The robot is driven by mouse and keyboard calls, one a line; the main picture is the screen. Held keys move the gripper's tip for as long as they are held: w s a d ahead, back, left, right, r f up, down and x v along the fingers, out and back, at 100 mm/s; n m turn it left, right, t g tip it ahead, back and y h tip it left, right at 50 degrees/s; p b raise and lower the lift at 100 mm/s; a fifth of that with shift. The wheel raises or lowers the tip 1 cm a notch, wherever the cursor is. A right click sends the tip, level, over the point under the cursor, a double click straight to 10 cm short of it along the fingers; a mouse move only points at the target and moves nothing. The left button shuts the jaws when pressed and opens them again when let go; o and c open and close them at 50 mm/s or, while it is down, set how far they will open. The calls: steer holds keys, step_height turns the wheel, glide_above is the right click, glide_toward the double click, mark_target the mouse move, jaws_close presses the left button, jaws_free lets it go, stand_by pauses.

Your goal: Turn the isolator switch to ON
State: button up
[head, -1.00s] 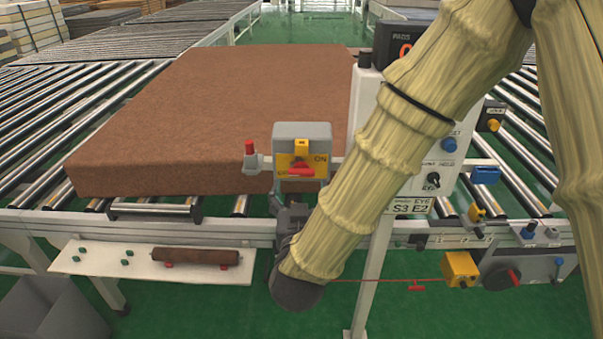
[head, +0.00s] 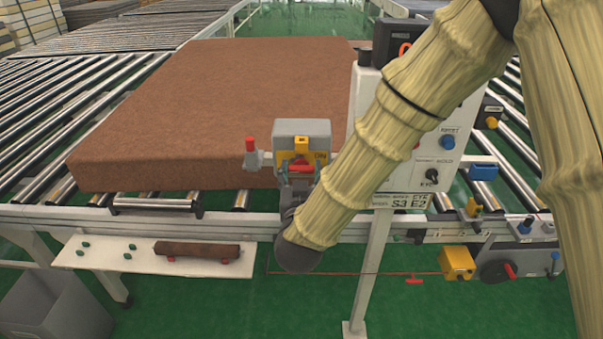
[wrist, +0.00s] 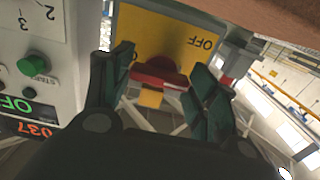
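The isolator switch (head: 302,142) is a grey box with a yellow face and a red handle, mounted at the front rail before the brown mattress. Its red handle (wrist: 158,80) lies roughly level across the yellow plate (wrist: 178,38) in the wrist view, where the word OFF is readable. In the head view the plate's ON mark shows at its right. My gripper (wrist: 160,86) is open, with one green-padded finger on each side of the handle. In the head view it is in front of the switch, partly covered by my arm. I cannot tell whether the fingers touch the handle.
The brown mattress (head: 215,95) lies on the roller conveyor behind the switch. A white control box (head: 440,135) stands to the right. A red-tipped fitting (head: 251,150) is just left of the switch. A white shelf (head: 95,255) and a grey bin (head: 50,312) are lower left.

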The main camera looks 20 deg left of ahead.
steer(key=c, duration=0.3)
steer(key=shift+c, duration=0.2)
steer(key=shift+f, duration=0.1)
steer(key=shift+m+b, duration=7.7)
steer(key=shift+m, duration=1.2)
steer(key=o, duration=1)
